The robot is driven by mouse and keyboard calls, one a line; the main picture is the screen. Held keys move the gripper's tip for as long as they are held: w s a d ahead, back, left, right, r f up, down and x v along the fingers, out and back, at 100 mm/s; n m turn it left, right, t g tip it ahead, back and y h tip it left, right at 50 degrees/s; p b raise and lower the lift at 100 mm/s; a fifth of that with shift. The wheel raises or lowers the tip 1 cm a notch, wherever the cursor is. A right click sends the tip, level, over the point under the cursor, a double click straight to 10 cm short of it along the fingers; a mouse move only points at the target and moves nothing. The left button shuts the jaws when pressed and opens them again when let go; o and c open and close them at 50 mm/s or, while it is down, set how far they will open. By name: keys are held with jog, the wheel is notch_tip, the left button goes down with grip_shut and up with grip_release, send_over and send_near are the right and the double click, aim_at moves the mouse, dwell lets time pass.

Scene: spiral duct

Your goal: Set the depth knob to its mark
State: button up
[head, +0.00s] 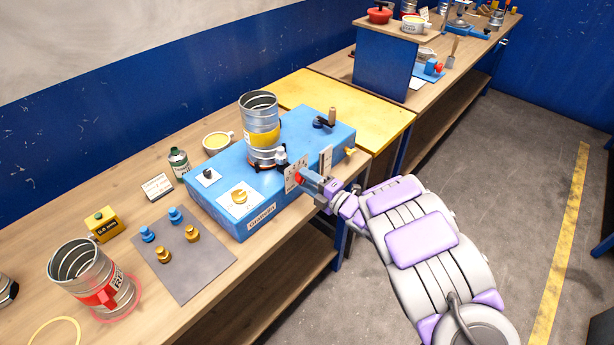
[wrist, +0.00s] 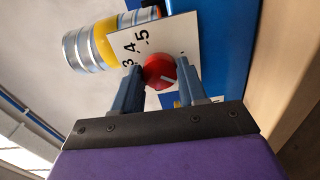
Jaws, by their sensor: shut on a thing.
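The depth knob appears to be the red round knob (wrist: 159,71) on a white dial plate (wrist: 138,46) in the wrist view. The plate shows the numbers 3, 4 and 5. A white line shows on the knob's lower right part. My gripper (wrist: 160,80) has its two blue-grey fingers on either side of the knob, shut on it. In the head view my gripper (head: 303,180) reaches the front side of the blue machine (head: 225,187), and only a bit of red shows between the fingers. The target mark cannot be made out.
A duct piece with a yellow band (head: 262,138) stands on the machine. A yellow knob (head: 239,196) and a black knob (head: 208,174) are on its top. A grey mat (head: 184,257) with several fittings and a red-banded duct (head: 100,292) are at left. The floor at right is clear.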

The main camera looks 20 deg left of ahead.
jog(key=m+p, duration=0.3)
jog(key=m, duration=0.1)
jog(key=m+p, duration=0.7)
jog(key=m, duration=0.2)
jog(key=shift+d+f, duration=0.15)
jog(key=shift+f, duration=0.1)
jog(key=m+p, duration=0.2)
jog(key=shift+m, duration=0.3)
jog(key=m+p, duration=0.3)
jog(key=m, duration=0.2)
jog(key=shift+s+p, duration=0.1)
jog(key=shift+p, duration=0.3)
jog(key=m+p, duration=0.2)
jog(key=m, duration=0.2)
jog(key=shift+r+m, duration=0.1)
jog(key=shift+m, duration=0.2)
